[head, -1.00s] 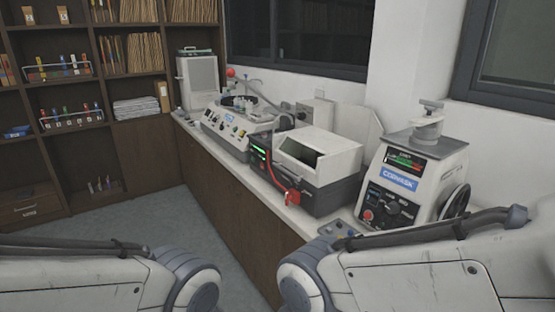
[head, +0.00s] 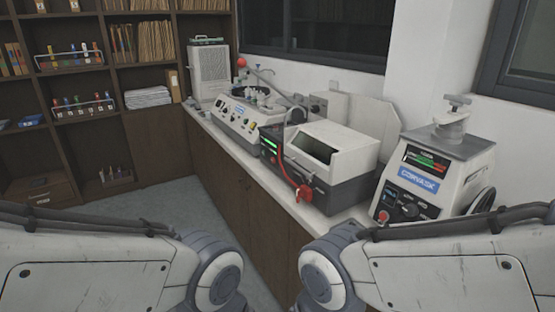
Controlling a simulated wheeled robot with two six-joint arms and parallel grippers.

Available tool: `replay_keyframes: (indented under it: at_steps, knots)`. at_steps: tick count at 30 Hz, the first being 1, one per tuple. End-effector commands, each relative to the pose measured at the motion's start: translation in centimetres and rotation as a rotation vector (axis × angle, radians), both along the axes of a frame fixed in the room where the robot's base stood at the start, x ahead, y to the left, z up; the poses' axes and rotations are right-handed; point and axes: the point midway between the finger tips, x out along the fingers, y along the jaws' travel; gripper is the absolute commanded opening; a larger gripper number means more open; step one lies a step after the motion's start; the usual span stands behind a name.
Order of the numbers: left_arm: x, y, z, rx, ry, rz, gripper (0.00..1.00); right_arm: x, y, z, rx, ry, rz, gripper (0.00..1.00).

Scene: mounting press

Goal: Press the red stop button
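The mounting press (head: 439,175) stands at the right end of the counter. It is a grey and white machine with a blue label, a small lit display and a clamp on top. A red button (head: 383,217) sits low on the left of its front panel, beside a black knob (head: 410,212). Only upper links of both arms show at the bottom of the head view. Neither gripper is in view.
A white and black machine (head: 330,155) with a red hose stands left of the press. Further left is a polishing machine (head: 246,119), then a grey box unit (head: 209,75). Shelves (head: 75,80) fill the back left. The floor (head: 150,205) before the cabinets is clear.

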Motion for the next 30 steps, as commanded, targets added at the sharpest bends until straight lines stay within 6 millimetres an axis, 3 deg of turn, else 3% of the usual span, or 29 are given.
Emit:
replay_keyframes:
  at_steps: [3, 7, 30]
  knots:
    - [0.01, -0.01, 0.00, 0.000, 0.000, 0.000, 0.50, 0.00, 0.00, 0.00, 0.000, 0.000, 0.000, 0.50]
    - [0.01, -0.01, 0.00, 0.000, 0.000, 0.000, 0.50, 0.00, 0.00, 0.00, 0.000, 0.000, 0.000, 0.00]
    - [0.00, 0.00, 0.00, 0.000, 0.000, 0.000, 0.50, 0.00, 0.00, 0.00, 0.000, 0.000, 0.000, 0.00]
